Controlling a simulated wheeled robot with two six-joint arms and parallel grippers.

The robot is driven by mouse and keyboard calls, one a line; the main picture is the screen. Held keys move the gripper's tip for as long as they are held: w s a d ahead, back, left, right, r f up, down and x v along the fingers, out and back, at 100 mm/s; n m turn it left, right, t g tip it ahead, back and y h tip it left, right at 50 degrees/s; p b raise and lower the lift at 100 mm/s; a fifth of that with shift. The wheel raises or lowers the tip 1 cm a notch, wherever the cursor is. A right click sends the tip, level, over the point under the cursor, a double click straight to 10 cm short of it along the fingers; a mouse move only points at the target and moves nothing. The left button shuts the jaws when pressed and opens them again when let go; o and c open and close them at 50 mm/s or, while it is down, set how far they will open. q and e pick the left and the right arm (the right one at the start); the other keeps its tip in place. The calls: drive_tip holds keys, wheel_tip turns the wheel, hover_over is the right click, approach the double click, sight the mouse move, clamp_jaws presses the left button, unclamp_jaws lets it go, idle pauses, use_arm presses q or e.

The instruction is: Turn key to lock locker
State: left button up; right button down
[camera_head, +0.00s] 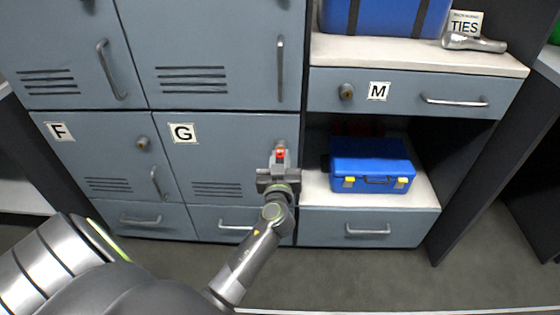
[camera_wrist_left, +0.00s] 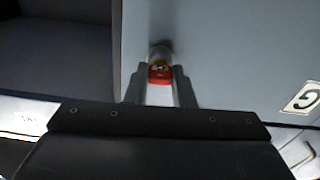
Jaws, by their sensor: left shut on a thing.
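The locker (camera_head: 230,150) marked G is a blue-grey door with vents, and it looks closed. A key with a red head (camera_head: 280,154) is at the lock near the door's upper right edge. My left gripper (camera_head: 280,164) is shut on the key. In the left wrist view the red key head (camera_wrist_left: 160,74) sits between the two fingertips, in front of a round lock (camera_wrist_left: 160,53). The fingers hide the key's sides, and I cannot tell its turn angle. My right gripper is not in view.
An open shelf with a blue toolbox (camera_head: 371,165) is right of the locker. Above it is drawer M (camera_head: 410,98), and a flashlight (camera_head: 474,43) lies on the counter. Locker F (camera_head: 100,155) is on the left. Grey floor (camera_head: 340,275) is clear in front.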

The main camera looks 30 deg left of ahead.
use_arm(q)
drive_tip(key=n+b, duration=0.2)
drive_tip(key=b, duration=0.1)
drive_tip(key=shift+n, duration=0.4)
idle(0.4)
drive_tip(key=n+b, duration=0.3)
drive_tip(key=b, duration=0.1)
drive_tip(key=shift+n, duration=0.3)
drive_tip(key=shift+r, duration=0.1)
idle(0.4)
